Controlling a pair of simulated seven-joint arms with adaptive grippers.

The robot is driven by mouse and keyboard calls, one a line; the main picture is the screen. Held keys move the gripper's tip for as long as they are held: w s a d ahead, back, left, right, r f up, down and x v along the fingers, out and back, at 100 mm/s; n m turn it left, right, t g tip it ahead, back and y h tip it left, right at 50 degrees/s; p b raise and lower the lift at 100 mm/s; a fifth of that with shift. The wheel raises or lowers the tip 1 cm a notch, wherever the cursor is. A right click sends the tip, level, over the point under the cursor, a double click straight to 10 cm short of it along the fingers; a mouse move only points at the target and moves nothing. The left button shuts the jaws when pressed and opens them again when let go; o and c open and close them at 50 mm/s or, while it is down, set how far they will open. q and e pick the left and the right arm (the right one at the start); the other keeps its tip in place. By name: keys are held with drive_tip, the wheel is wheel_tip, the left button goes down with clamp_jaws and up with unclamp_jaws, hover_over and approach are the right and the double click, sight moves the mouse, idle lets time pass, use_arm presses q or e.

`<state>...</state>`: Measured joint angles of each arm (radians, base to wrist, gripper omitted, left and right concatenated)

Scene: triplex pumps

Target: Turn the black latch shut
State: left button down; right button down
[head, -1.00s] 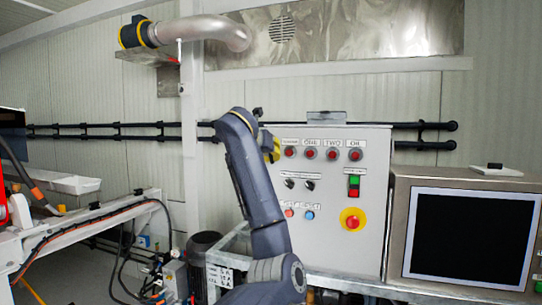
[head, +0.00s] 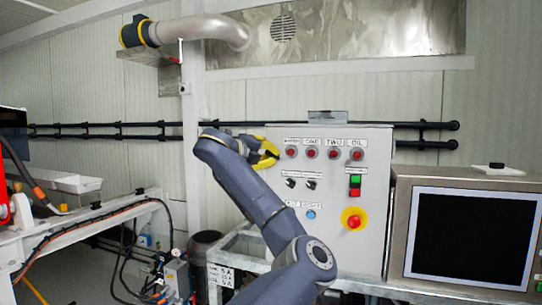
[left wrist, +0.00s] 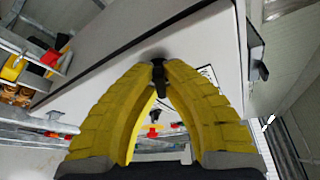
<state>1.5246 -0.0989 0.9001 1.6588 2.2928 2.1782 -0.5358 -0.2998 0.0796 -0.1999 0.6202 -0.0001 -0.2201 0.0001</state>
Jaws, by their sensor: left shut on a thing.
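My left gripper (head: 272,152) has yellow fingers and is at the upper left part of the pale grey control box (head: 335,240) in the head view. In the left wrist view the fingers of this gripper (left wrist: 159,66) come together at their tips on the black latch (left wrist: 158,82). The latch is a small dark piece standing out between the fingertips, and its lower part shows in the gap between the fingers. In the head view the latch is hidden or too small to make out. My right gripper is not in view.
The box front carries several red lamps, dark knobs and a red stop button (head: 354,219) on yellow. A monitor (head: 470,240) stands at the right. A second black fitting (left wrist: 257,58) sits on the box edge in the left wrist view. Black rails (head: 110,130) run along the wall.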

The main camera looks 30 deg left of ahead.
use_arm(q)
drive_tip(key=n+t, duration=0.1)
drive_tip(key=n, duration=0.3)
drive_tip(key=shift+f+t+h, duration=0.15)
drive_tip(key=shift+t+h, duration=0.25)
drive_tip(key=shift+n, duration=0.3)
drive_tip(key=c, duration=1.5)
unclamp_jaws()
drive_tip(key=shift+s, duration=0.1)
drive_tip(key=shift+s+a, duration=0.3)
drive_tip(key=shift+s, duration=1.65)
drive_tip(key=shift+s+a, duration=0.3)
drive_tip(key=shift+s, duration=1.6)
drive_tip(key=shift+s+a, duration=0.3)
drive_tip(key=shift+s, duration=1.65)
